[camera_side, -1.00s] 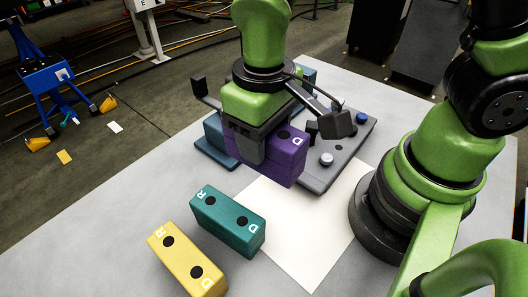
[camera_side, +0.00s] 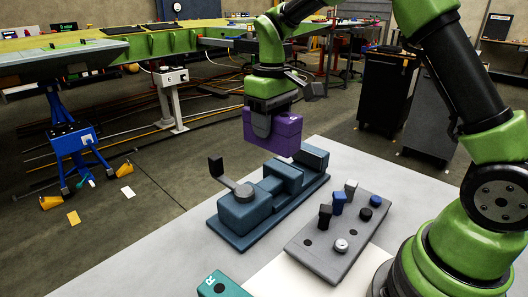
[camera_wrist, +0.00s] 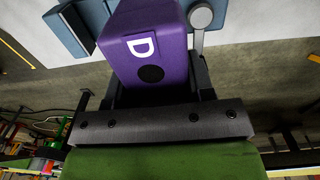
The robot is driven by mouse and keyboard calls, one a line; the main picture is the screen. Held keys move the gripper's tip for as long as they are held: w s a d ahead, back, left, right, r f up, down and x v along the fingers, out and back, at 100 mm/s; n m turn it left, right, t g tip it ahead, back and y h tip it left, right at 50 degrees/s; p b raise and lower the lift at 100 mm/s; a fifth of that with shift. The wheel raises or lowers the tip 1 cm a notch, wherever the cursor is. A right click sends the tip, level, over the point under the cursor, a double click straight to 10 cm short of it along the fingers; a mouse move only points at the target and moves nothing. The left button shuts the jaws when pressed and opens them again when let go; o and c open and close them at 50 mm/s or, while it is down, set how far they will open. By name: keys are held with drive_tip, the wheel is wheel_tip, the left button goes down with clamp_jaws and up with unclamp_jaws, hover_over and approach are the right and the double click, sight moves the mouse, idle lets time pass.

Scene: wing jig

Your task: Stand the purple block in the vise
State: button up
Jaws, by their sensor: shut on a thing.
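My gripper (camera_side: 266,124) is shut on the purple block (camera_side: 289,134) and holds it in the air, lying roughly level, above the far part of the vise. The blue-grey vise (camera_side: 240,212) stands on the table, with a dark upright handle at its left end. The block is clear of the vise and does not touch it. In the wrist view, the purple block (camera_wrist: 150,50) shows a white letter D and a black dot between the fingers. Part of the vise (camera_wrist: 72,28) shows at the upper left there.
A grey plate (camera_side: 312,256) with several short pegs and knobs lies right of the vise. A teal block (camera_side: 220,287) is cut off at the bottom edge. A white sheet (camera_side: 290,280) lies at the front. My arm's base fills the right side.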

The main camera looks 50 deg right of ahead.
drive_tip(key=w+d, duration=0.2)
drive_tip(key=d, duration=1.1)
drive_tip(key=shift+s+a+f, duration=0.1)
drive_tip(key=shift+f, duration=3.25)
drive_tip(key=shift+s+a+f, duration=0.1)
drive_tip(key=shift+f, duration=3.2)
drive_tip(key=shift+f, duration=0.15)
drive_tip(key=shift+f, duration=0.4)
drive_tip(key=o, duration=1.2)
